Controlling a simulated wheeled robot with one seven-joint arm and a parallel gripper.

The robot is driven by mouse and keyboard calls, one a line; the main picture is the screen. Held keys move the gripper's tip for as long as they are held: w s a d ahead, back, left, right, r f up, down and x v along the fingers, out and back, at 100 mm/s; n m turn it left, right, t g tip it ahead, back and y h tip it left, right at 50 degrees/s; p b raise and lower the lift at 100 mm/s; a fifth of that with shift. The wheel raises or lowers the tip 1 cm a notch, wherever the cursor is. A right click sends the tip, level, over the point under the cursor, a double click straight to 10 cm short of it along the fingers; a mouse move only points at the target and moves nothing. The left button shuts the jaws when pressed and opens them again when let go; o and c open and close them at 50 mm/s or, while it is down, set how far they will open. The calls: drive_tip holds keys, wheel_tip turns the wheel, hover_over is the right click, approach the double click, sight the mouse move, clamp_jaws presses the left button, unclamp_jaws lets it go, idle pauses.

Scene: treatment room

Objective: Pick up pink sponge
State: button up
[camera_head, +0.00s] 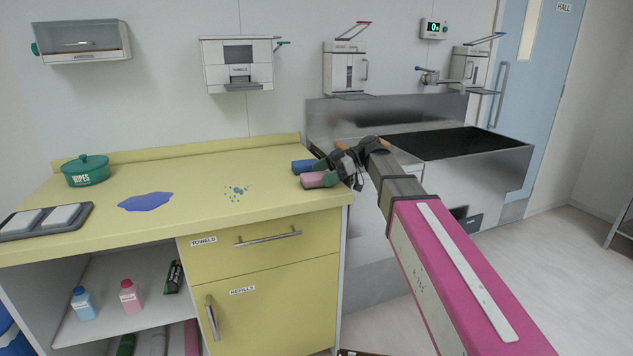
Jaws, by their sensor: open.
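The pink sponge (315,180) lies near the right front corner of the yellow counter (270,206), with a greenish part at its right end. A blue sponge-like block (303,166) lies right behind it. My gripper (338,168) reaches in from the right, with its dark fingers close to the right ends of both blocks. It is open. The fingers partly hide those ends, and I cannot tell whether they touch the pink sponge.
A blue puddle (146,202) and blue-green spots (236,192) mark the counter. A green wipes pot (86,171) and a grey tray (81,223) with white pads stand at left. A metal sink unit (335,113) adjoins at right. Wall dispensers hang above.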

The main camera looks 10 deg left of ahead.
drive_tip(key=shift+x, duration=0.9)
drive_tip(key=c, duration=1)
drive_tip(key=shift+r, duration=0.1)
